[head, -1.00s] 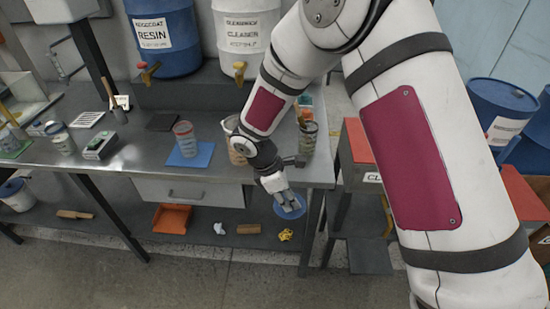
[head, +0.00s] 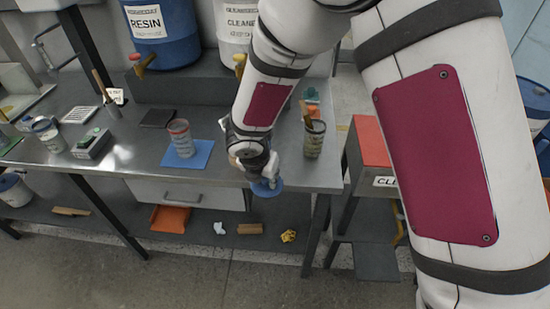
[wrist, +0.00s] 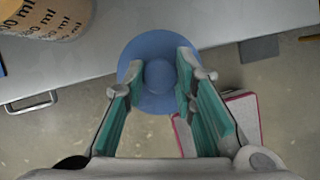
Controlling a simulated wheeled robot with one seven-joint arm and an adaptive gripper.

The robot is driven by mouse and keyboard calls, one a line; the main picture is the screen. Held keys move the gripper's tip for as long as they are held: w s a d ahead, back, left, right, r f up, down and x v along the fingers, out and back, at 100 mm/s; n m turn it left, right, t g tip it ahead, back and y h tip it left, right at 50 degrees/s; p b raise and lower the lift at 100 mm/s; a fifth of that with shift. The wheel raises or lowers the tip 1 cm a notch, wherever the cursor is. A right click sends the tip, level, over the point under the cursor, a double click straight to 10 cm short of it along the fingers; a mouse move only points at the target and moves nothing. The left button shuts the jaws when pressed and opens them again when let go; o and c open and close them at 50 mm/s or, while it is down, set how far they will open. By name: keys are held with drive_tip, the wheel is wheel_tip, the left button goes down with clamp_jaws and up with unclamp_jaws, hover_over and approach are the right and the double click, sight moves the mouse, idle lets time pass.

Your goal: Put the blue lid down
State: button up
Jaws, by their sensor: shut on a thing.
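The blue lid (head: 267,188) is a round disc with a central knob. In the head view it is at the front edge of the metal workbench (head: 112,165). My gripper (head: 266,178) is shut on the lid. In the wrist view the teal-padded fingers (wrist: 160,82) stand on both sides of the knob of the lid (wrist: 158,48). The lid overlaps the bench edge in that view, part over the top and part past it above the floor. Its height over the bench cannot be told. A measuring cup (wrist: 45,12) stands on the bench at the upper left, mostly hidden by my arm in the head view.
A clear cup (head: 180,138) stands on a blue mat (head: 187,157) left of my gripper. A dark-filled cup with a stick (head: 314,140) stands close on the right. A drawer (head: 190,193) is under the bench edge. Bare bench top lies left of the mat.

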drive_tip(key=w, duration=0.2)
drive_tip(key=w+d, duration=0.1)
drive_tip(key=w, duration=0.1)
drive_tip(key=w+d+p, duration=0.1)
drive_tip(key=w, duration=0.2)
drive_tip(key=shift+d+f, duration=0.1)
drive_tip(key=shift+s+f, duration=0.1)
drive_tip(key=shift+f, duration=0.1)
drive_tip(key=shift+f, duration=0.1)
drive_tip(key=o, duration=1)
drive_tip(key=shift+f, duration=0.1)
drive_tip(key=v, duration=1.2)
drive_tip(key=shift+r, duration=0.25)
